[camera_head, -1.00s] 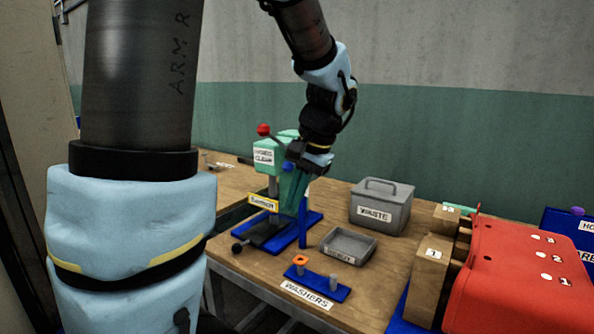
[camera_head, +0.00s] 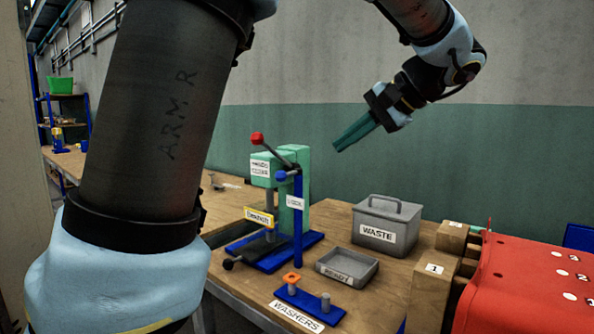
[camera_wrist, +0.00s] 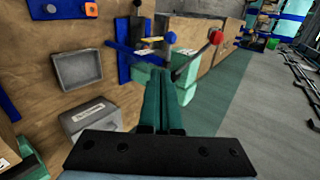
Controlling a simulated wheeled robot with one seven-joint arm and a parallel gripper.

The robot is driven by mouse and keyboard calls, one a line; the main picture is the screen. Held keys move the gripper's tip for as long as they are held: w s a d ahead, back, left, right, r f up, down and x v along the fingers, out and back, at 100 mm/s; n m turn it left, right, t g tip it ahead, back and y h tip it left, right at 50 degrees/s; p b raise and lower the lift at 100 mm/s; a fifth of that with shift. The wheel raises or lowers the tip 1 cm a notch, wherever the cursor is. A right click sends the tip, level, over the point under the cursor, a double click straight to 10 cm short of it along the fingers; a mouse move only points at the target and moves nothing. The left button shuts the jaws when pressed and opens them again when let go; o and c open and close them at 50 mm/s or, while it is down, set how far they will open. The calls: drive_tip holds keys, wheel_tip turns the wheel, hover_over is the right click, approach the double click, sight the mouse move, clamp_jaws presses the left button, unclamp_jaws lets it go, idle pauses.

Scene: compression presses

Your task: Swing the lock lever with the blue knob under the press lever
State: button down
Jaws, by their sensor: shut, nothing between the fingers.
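The green press (camera_head: 294,190) stands on a blue base on the bench. Its press lever ends in a red ball knob (camera_head: 257,138), raised at the upper left. The lock lever's blue knob (camera_head: 281,175) is left of the top of the blue lock post (camera_head: 298,222), in front of the press and below the line of the press lever. Both the blue knob (camera_wrist: 171,37) and the red knob (camera_wrist: 216,37) show in the wrist view. My gripper (camera_head: 336,149) is shut and empty, up and right of the press, apart from both levers.
A grey lidded waste bin (camera_head: 385,222) and a shallow grey tray (camera_head: 347,268) stand right of the press. A blue washer stand (camera_head: 310,301) is at the front edge. A red machine (camera_head: 530,285) fills the right. The air above the bin is clear.

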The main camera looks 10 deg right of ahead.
drive_tip(key=p, duration=0.2)
approach(288, 175)
wheel_tip(288, 175, down, 3)
drive_tip(key=shift+w+a+f+p, duration=0.2)
drive_tip(key=shift+w+a, duration=0.35)
drive_tip(key=shift+w, duration=0.1)
drive_tip(key=shift+w+a+f+p, duration=0.15)
drive_tip(key=shift+w+a+p, duration=0.05)
drive_tip(key=shift+w+a, duration=0.35)
drive_tip(key=shift+w+a+f+p, duration=0.2)
drive_tip(key=shift+w+a, duration=0.3)
drive_tip(key=shift+w, duration=0.2)
